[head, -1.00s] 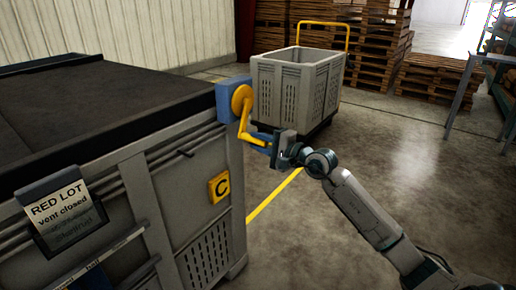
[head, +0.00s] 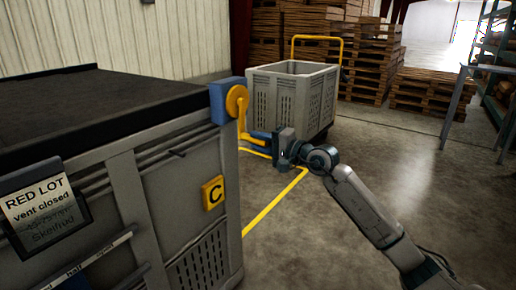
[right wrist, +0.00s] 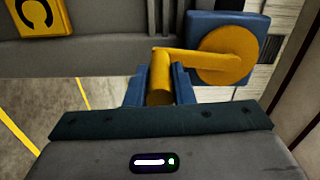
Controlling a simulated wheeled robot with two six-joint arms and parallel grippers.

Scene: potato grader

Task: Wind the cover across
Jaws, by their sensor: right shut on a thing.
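A large grey bin (head: 150,190) stands at the left, with a dark, flat cover-like surface (head: 90,100) over the top that shows. At its near right corner is a blue winder box (head: 222,97) with a yellow crank (head: 237,101). The crank also shows in the right wrist view (right wrist: 222,55), its arm reaching left to a yellow handle (right wrist: 160,78). My right gripper (head: 278,143) is shut around this handle, with a blue finger on each side in the wrist view. My left gripper is not in view.
A red lot sign (head: 42,210), a slider scale (head: 95,262) and a yellow C plate (head: 213,192) are on the bin's side. A grey bin cart (head: 293,95) stands behind my right gripper. Pallets (head: 435,92) are stacked at the back. The floor at the right is open.

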